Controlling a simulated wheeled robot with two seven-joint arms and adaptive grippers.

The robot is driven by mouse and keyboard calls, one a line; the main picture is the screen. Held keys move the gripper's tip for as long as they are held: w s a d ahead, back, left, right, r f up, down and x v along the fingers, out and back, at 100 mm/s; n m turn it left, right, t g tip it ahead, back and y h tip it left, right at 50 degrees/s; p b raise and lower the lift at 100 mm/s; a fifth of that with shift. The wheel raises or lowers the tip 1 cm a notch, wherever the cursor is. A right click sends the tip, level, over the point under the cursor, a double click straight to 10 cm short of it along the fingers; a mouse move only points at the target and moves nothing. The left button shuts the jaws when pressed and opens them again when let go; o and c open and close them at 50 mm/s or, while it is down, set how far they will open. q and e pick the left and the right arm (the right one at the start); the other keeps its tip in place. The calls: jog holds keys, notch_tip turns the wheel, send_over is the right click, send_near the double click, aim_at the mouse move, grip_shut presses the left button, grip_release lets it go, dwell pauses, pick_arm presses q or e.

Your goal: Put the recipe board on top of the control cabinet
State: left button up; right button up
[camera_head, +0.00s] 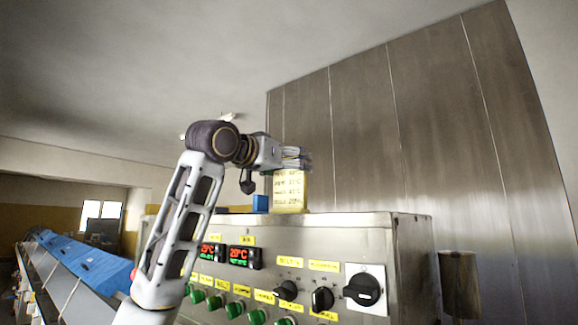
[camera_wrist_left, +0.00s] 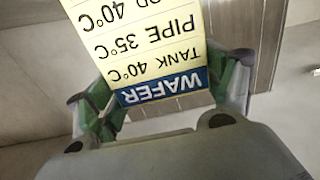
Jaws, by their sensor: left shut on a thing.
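The recipe board (camera_head: 289,192) is a pale yellow card with dark printed lines. It stands upright at the top of the control cabinet (camera_head: 385,236), near its back; I cannot tell whether its lower edge touches the top. My left gripper (camera_head: 297,158) is shut on the board's upper end. In the left wrist view the board (camera_wrist_left: 150,50) shows upside down, with a blue "WAFER" band held between the fingers (camera_wrist_left: 165,92). The cabinet front carries red and green displays, green buttons and black knobs. My right gripper is in neither view.
A small blue block (camera_head: 260,203) sits on the cabinet top just left of the board. A tall metal panelled wall (camera_head: 420,120) rises behind. A conveyor with blue covers (camera_head: 85,262) runs at the left. The cabinet top right of the board looks clear.

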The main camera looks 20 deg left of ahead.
pick_arm(q)
jog(key=shift+f, duration=0.15)
jog(key=o, duration=1.4)
jog(key=shift+o, duration=0.3)
jog(key=b+v, duration=0.4)
jog(key=v, duration=0.8)
